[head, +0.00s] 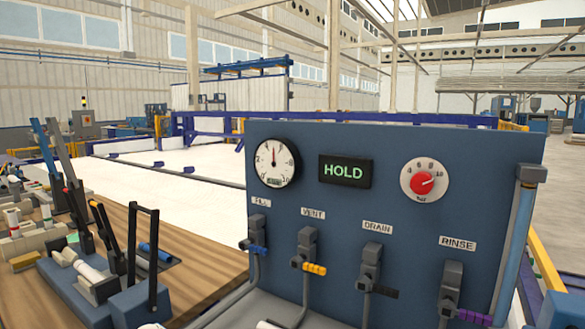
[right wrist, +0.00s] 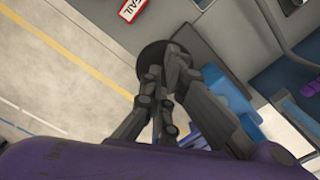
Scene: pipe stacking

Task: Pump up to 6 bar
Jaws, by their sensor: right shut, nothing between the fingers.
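In the head view a blue panel (head: 400,170) carries a round white gauge (head: 277,163); its dark needle points about straight up and its small figures are too blurred to read. A green-lit display (head: 345,171) reads HOLD. A red knob (head: 422,183) sits on a white dial numbered up to 10. Below are valves labelled FILL (head: 257,235), VENT (head: 307,250), DRAIN (head: 371,267) and RINSE (head: 452,290). A light-blue cylinder (head: 515,240) with a grey cap (head: 532,173) stands at the panel's right edge. My right gripper (right wrist: 165,75) is shut and empty, in front of a dark round part (right wrist: 152,54).
A wooden bench (head: 180,235) at left holds black-levered clamps (head: 105,230) and small fittings. A red FAIL label (right wrist: 131,8) and a light-blue cylindrical part (right wrist: 228,92) show in the right wrist view. Open floor (right wrist: 60,70) with a yellow line lies at its left.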

